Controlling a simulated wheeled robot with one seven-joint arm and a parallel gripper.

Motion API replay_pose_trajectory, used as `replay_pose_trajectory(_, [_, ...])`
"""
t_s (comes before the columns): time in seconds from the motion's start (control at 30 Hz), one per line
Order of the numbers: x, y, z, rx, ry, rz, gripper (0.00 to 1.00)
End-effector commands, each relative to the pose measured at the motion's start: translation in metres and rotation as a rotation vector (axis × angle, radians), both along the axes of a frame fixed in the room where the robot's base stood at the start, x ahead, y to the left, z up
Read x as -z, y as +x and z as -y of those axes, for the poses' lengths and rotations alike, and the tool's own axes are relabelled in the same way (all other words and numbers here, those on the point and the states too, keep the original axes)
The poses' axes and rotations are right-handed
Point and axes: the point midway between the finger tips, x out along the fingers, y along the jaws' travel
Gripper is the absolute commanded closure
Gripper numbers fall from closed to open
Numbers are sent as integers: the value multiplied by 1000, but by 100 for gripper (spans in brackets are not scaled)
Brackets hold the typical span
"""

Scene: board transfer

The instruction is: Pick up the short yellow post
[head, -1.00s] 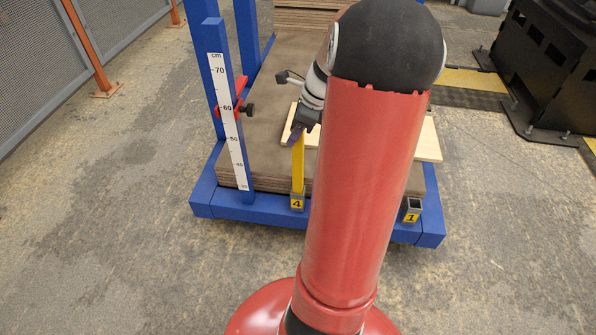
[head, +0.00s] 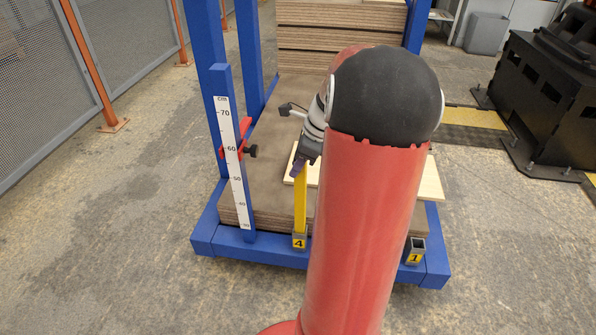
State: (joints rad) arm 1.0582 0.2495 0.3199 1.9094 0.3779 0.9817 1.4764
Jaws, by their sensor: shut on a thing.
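The short yellow post (head: 300,203) stands upright at the front edge of the blue rack, its lower end at the socket marked 4 (head: 299,241). My gripper (head: 300,168) is at the post's top end and is shut on it. The fingers are small here and partly dark, so the exact grip is hard to see. My red arm covers the area just right of the post.
A blue frame (head: 230,242) holds a stack of brown boards (head: 270,180) with a pale plank (head: 430,184) on top. A blue upright with a centimetre scale (head: 233,170) and a red clamp (head: 246,128) stands left of the post. An empty socket marked 1 (head: 415,252) is at right.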

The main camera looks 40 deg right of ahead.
Motion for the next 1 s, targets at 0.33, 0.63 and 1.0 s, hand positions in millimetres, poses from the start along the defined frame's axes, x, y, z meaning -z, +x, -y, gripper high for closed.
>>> replay_pose_trajectory(0.33, [-74,1,0,-1,-3,4,100])
replay_pose_trajectory(0.63, [-139,1,0,-3,-3,4,100])
replay_pose_trajectory(1.0, [-173,0,0,-1,0,0,100])
